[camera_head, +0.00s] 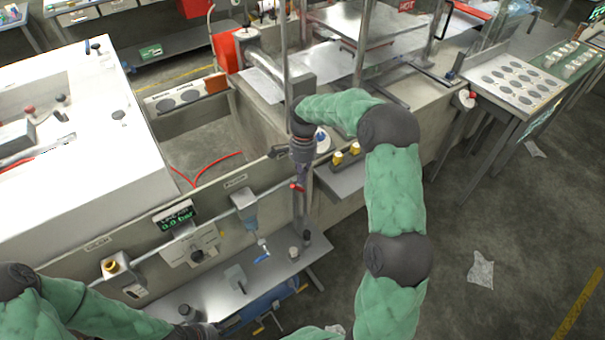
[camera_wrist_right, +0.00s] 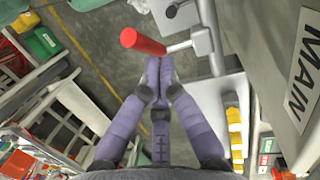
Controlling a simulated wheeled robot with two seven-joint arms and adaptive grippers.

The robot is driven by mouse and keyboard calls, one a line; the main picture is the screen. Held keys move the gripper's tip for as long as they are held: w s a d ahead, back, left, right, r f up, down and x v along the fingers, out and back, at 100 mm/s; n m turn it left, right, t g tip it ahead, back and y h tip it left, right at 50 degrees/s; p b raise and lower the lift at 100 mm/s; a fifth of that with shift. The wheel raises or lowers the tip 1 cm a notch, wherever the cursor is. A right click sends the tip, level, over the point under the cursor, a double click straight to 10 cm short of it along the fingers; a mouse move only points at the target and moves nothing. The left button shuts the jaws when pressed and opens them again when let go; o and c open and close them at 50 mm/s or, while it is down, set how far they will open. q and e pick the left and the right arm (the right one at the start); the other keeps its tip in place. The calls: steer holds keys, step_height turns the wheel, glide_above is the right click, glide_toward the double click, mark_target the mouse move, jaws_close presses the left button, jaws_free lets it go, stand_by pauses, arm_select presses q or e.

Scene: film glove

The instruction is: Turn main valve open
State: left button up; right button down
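The main valve has a red handle (camera_wrist_right: 143,42) on a metal lever (camera_wrist_right: 180,46), beside a plate reading MAIN (camera_wrist_right: 303,75) in the right wrist view. In the head view the red handle (camera_head: 297,186) shows small, just below my right gripper (camera_head: 301,178). The purple fingers of my right gripper (camera_wrist_right: 159,64) meet at their tips with nothing seen between them. The tips are right by the handle; I cannot tell whether they touch it. My left gripper (camera_head: 208,330) is at the bottom edge of the head view, its fingers mostly hidden.
A pressure display (camera_head: 175,217) reads 0.0 bar on the panel left of the valve. A blue-handled valve (camera_head: 262,250) hangs below the pipe. A metal shelf (camera_head: 215,296) lies under the panel. Yellow-topped items (camera_head: 346,154) stand on a ledge to the right. The floor at right is mostly clear.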

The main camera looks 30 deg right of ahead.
steer(key=shift+a+h+b, duration=0.3)
steer(key=shift+a+h, duration=0.25)
steer(key=shift+h, duration=0.35)
steer(key=shift+a+f, duration=0.1)
steer(key=shift+s+a+f+m+t+h+b, duration=0.1)
steer(key=shift+a+f+h+b, duration=0.55)
steer(key=shift+h+b, duration=0.85)
steer(key=shift+s+a+f+m+t+h+b, duration=0.1)
steer(key=shift+a+f+h+b, duration=0.25)
steer(key=shift+a+h+b, duration=1.05)
steer(key=shift+s+a+f+m+t+h+b, duration=0.15)
steer(key=shift+f+h+b, duration=0.6)
steer(key=shift+b, duration=1.4)
steer(key=shift+w+r+h, duration=0.15)
steer(key=shift+r+h, duration=0.1)
steer(key=shift+d, duration=0.15)
